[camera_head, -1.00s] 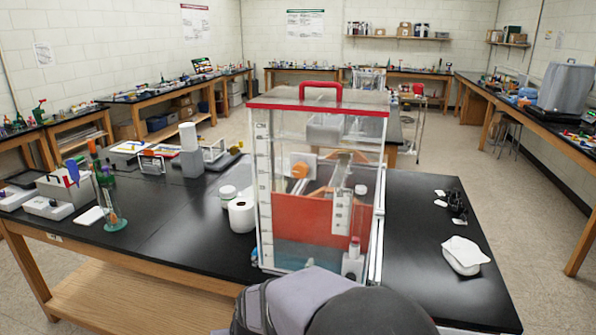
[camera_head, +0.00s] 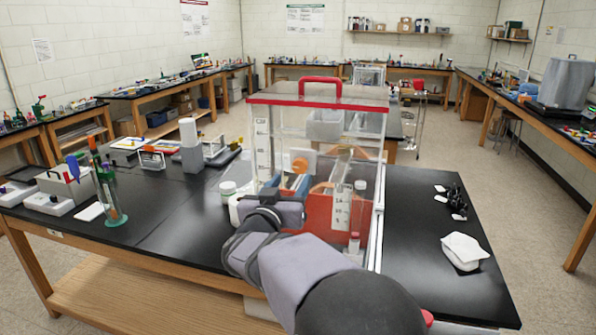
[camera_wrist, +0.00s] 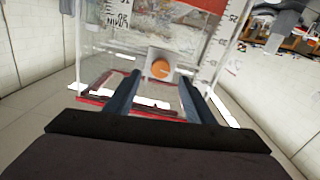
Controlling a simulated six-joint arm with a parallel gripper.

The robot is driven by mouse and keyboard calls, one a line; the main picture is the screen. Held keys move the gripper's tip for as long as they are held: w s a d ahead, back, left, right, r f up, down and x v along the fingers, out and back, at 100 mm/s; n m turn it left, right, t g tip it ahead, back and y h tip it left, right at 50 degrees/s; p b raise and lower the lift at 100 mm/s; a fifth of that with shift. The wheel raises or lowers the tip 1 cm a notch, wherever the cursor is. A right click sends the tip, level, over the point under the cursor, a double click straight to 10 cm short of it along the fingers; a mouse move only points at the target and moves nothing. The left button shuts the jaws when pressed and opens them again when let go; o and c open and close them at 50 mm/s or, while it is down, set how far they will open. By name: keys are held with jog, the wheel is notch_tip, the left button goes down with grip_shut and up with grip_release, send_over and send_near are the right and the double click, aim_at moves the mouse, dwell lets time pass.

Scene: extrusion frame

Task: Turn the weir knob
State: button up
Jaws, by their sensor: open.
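The weir knob (camera_head: 300,163) is an orange round knob on a white plate at the clear tank (camera_head: 262,150), which has a red-edged lid and scale strips. My gripper (camera_head: 293,184) is in front of the tank, just below the knob in the head view. In the wrist view, the orange knob (camera_wrist: 161,68) sits on its white plate in the gap between the two finger ends of my gripper (camera_wrist: 158,78). The fingers are apart and empty. They appear short of the knob, with no contact visible. My arm hides the tank's lower front.
The tank stands on a black-topped bench (camera_head: 405,270). A white-capped jar (camera_head: 228,188) is left of it, and a green cylinder (camera_head: 112,205) is farther left. A white crumpled item (camera_head: 462,250) lies to the right. The bench between it and the tank is clear.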

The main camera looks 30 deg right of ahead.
aim_at(299, 169)
jog(key=shift+w, duration=0.1)
jog(key=shift+p+x, duration=1.4)
jog(key=shift+x, duration=2.25)
jog(key=shift+f, duration=0.1)
